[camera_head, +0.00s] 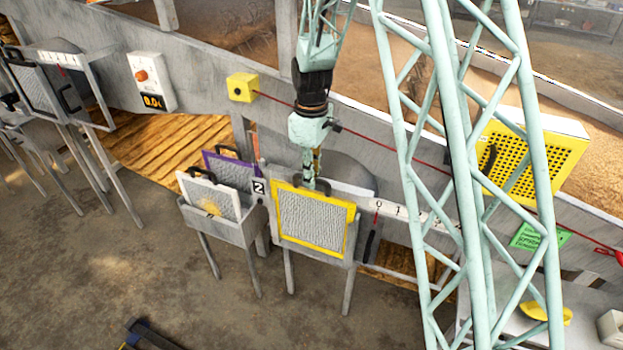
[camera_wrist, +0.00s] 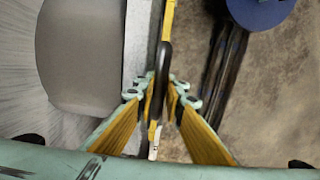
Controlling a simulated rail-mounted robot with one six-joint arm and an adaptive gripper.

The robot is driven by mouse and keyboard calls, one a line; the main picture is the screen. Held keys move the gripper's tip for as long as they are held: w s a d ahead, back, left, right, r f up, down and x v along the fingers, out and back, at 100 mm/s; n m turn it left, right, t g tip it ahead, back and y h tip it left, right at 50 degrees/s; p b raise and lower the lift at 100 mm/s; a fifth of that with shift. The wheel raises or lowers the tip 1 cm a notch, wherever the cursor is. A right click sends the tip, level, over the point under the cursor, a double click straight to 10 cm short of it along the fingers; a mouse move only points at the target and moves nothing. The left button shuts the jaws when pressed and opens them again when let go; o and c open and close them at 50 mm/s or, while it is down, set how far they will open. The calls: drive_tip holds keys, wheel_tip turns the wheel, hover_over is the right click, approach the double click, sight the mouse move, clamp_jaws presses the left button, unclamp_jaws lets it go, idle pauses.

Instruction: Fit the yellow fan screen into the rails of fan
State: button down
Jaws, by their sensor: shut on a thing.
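The yellow fan screen (camera_head: 352,232) is a square grey mesh in a yellow frame, upright and slightly tilted in the head view. My gripper (camera_head: 313,186) is above its top edge, pointing down. In the wrist view, the gripper (camera_wrist: 160,95) is shut on the screen's black handle (camera_wrist: 161,70), with the yellow frame (camera_wrist: 168,18) edge-on beyond it. The fan (camera_head: 352,171) has a grey rounded housing behind the screen; it also shows at left in the wrist view (camera_wrist: 80,55). The screen hides most of the fan's front and rails, so I cannot tell whether it sits in them.
A grey rack (camera_head: 232,229) left of the fan holds a white screen (camera_head: 197,190) and a purple-framed screen (camera_head: 240,178). A numbered scale (camera_head: 420,215) extends right of the fan. A red cord (camera_head: 400,150) runs along the wall. The floor in front is mostly clear.

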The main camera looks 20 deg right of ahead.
drive_tip(key=shift+f, duration=0.4)
drive_tip(key=shift+f+b, duration=0.65)
drive_tip(key=shift+f, duration=0.15)
drive_tip(key=c, duration=2.6)
unclamp_jaws()
wheel_tip(320, 180, up, 11)
drive_tip(key=shift+r, duration=0.5)
